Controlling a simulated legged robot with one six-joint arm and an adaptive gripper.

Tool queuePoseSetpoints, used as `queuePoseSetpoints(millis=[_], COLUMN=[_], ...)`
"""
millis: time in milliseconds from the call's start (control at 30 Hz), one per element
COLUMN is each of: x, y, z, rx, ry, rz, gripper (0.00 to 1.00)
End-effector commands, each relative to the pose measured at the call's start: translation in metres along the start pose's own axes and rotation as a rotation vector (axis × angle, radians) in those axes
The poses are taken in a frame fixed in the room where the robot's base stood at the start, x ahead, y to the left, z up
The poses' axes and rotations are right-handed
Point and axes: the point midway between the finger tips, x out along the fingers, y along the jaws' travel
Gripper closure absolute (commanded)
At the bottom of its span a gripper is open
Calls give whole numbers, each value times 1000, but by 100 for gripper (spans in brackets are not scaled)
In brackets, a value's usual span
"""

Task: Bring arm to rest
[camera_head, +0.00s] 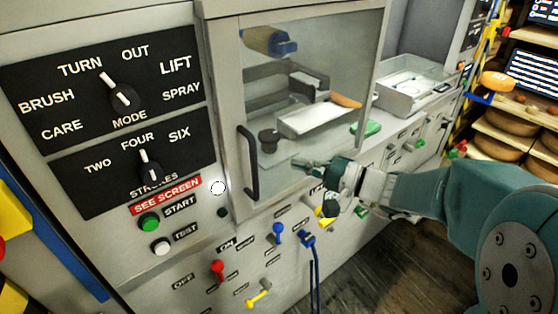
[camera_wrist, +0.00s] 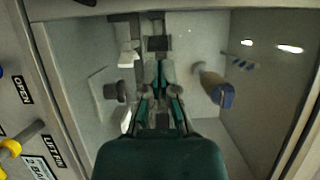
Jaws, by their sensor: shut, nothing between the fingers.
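My arm reaches in from the right in the head view, and my gripper (camera_head: 310,166) is in front of the clear door (camera_head: 300,110) of the machine's chamber. The gripper is shut with nothing between its fingers. In the wrist view my gripper (camera_wrist: 159,75) points toward the chamber, with its two fingers together. Whether it touches the door pane cannot be told. The door has a dark vertical handle (camera_head: 249,165) at its left edge, to the left of my gripper.
Left of the door is a panel with a mode knob (camera_head: 122,97), a strokes knob (camera_head: 149,172) and a green start button (camera_head: 149,222). Coloured levers, including a red one (camera_head: 217,268), stick out below. Shelves with cheese wheels (camera_head: 503,121) stand at right. Dark floor (camera_head: 400,265) shows beneath the arm.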

Motion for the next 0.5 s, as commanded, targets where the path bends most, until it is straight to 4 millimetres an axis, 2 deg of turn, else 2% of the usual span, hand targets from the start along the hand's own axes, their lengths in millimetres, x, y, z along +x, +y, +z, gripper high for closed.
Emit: queuePoseSetpoints(millis=[33,200,333,500], x=[-12,-39,-51,-55], y=[0,0,0,1], z=[-1,-1,0,0], rx=[1,1,2,2], ry=[6,3,2,-1], rz=[0,0,0,1], gripper=[100,100,100,100])
